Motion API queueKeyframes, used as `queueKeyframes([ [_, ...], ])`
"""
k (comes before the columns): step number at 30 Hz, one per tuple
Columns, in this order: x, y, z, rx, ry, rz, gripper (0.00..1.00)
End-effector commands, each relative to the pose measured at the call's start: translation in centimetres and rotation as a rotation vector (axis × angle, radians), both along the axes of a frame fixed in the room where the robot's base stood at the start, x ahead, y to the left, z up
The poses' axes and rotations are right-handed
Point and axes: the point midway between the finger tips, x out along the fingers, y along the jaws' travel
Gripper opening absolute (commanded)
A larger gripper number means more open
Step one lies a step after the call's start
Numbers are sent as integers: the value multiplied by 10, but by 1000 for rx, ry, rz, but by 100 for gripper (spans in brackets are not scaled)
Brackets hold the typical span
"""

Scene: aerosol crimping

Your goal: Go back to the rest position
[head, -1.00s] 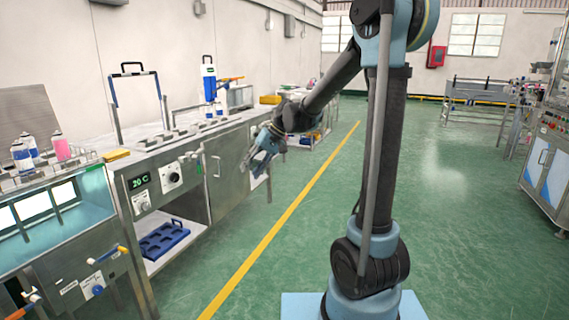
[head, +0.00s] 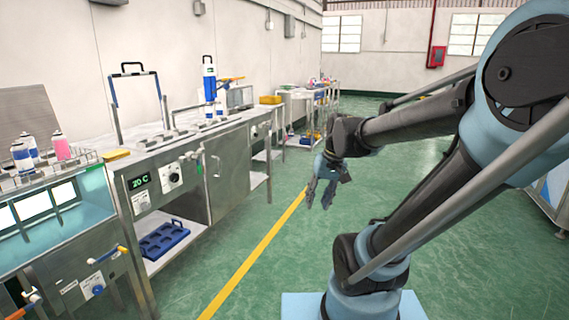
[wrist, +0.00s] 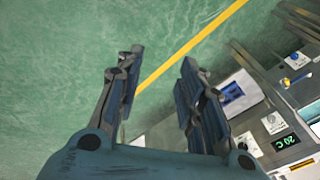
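My gripper (head: 321,194) hangs over the green floor in the head view, to the right of the yellow floor line and apart from the workbench. In the wrist view my gripper (wrist: 160,85) shows its two fingers spread apart, with only floor and the yellow line between them. Nothing is held in it.
A steel workbench (head: 228,170) with a 20 C display runs along the left. A blue tray (head: 163,240) lies on its lower shelf. Spray cans (head: 62,146) stand at the far left. A cart (head: 300,95) stands farther back. The floor (head: 255,215) near my gripper is clear.

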Motion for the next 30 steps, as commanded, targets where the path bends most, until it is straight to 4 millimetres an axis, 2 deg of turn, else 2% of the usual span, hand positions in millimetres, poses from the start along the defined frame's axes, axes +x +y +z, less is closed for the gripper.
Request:
queueKeyframes([
  [1,-11,-10,-6,-19,-5,-16,35],
  [9,-58,-54,-39,-120,-26,-85,35],
  [15,-83,-75,-61,-179,-35,-122,35],
  [21,-92,-84,-69,-203,-39,-136,35],
  [30,-92,-84,-69,-204,-39,-136,35],
])
